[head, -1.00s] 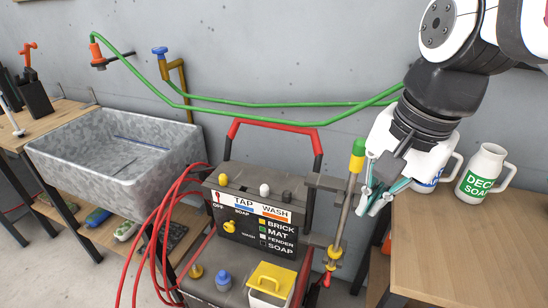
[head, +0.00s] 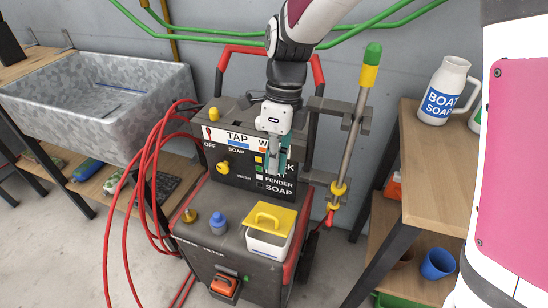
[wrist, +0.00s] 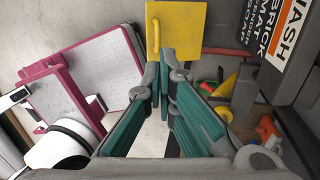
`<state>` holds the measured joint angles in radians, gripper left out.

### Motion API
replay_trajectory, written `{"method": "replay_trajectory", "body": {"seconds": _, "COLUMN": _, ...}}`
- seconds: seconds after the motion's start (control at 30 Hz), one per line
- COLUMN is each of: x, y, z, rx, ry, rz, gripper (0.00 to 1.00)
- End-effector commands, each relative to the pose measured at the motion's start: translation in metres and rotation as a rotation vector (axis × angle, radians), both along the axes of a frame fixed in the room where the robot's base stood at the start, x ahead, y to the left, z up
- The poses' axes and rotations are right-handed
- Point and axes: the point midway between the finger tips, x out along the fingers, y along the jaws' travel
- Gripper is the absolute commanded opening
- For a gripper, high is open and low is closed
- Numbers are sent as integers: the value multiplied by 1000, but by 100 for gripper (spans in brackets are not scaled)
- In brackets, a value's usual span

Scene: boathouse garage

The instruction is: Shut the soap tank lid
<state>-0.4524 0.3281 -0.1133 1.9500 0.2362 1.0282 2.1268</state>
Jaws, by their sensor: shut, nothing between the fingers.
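The soap tank (head: 266,247) is a small white box on the front right of the dark washer unit. Its yellow lid (head: 284,228) with a raised yellow handle sits at its top and looks tilted; the head view does not show clearly how wide the gap is. In the wrist view the lid (wrist: 178,32) is a yellow square just beyond my fingertips, its handle on the left side. My gripper (head: 277,170) is shut and empty, pointing down in front of the control panel, above and behind the lid, apart from it.
The labelled control panel (head: 238,160) stands behind the tank. A blue cap (head: 219,223) and a brass cap (head: 190,215) are to its left. A spray wand (head: 352,125) stands upright at right. Red hoses (head: 150,165) loop on the left.

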Motion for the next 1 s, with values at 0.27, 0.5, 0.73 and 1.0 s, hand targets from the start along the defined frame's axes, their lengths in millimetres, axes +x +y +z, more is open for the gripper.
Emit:
{"method": "replay_trajectory", "body": {"seconds": 0.27, "x": -11, "y": 5, "z": -57, "rx": -2, "ry": 4, "rz": 3, "gripper": 0}}
{"method": "replay_trajectory", "body": {"seconds": 0.5, "x": -19, "y": 10, "z": -96, "rx": 0, "ry": 2, "rz": 2, "gripper": 0}}
{"method": "replay_trajectory", "body": {"seconds": 0.73, "x": -23, "y": 11, "z": -112, "rx": 0, "ry": 1, "rz": 2, "gripper": 0}}
{"method": "replay_trajectory", "body": {"seconds": 1.0, "x": -23, "y": 12, "z": -113, "rx": 0, "ry": 0, "rz": 2, "gripper": 0}}
